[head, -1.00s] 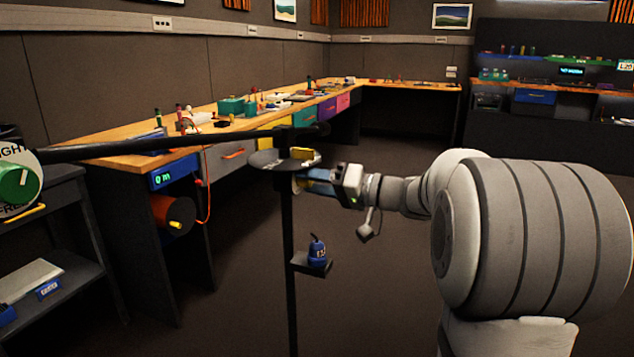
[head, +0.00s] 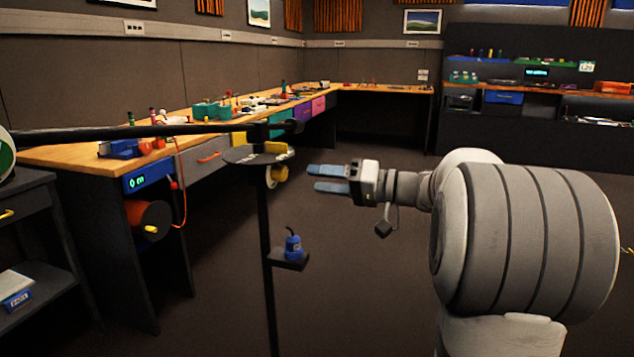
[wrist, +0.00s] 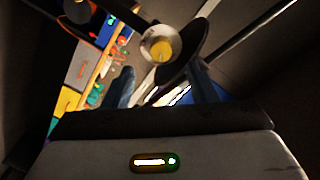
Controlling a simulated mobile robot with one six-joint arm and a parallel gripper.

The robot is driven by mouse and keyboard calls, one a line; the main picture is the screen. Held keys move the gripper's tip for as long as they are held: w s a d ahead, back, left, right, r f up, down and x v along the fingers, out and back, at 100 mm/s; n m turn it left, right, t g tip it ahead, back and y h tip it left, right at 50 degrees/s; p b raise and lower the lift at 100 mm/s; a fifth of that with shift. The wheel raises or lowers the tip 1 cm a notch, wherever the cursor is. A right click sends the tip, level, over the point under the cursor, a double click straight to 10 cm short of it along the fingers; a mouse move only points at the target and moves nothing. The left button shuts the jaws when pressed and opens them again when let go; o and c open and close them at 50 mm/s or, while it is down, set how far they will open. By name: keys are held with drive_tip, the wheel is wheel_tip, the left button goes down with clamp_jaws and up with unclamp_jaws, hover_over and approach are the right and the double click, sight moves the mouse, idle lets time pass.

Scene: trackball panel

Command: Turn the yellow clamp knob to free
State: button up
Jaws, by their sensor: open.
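The yellow knob (head: 281,174) sticks out on the right of a dark stand, just under a round plate (head: 240,156). In the wrist view a round pale knob with a yellow centre (wrist: 160,46) faces me, beyond and roughly between the fingers. A yellow piece (head: 276,147) lies on top of the plate, with pale lettering beside it. My gripper (head: 314,178) has blue fingers, is open and empty, and stands to the right of the knob with a visible gap. The fingers point left at about the knob's height. I cannot read the knob's setting.
The stand's black pole (head: 267,240) carries a long dark arm (head: 130,132) reaching left and a small shelf with a blue bottle-like object (head: 293,244). A cluttered wooden workbench (head: 70,157) runs behind. The floor right of the pole is open.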

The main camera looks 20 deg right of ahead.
sight(285, 173)
drive_tip(key=w+a+n+p, duration=0.1)
drive_tip(key=a+n+p, duration=0.1)
drive_tip(key=n+p, duration=0.1)
drive_tip(key=w+a+n+p, duration=0.2)
drive_tip(key=n+p, duration=0.1)
drive_tip(key=w+a+n+p, duration=0.1)
drive_tip(key=a+n+p, duration=0.1)
drive_tip(key=n+p, duration=0.1)
drive_tip(key=shift+w+a+r+n+p, duration=0.25)
drive_tip(key=shift+n+p, duration=0.15)
drive_tip(key=shift+n, duration=0.2)
drive_tip(key=shift+d, duration=0.1)
idle(0.3)
drive_tip(key=c, duration=1)
drive_tip(key=shift+f, duration=0.1)
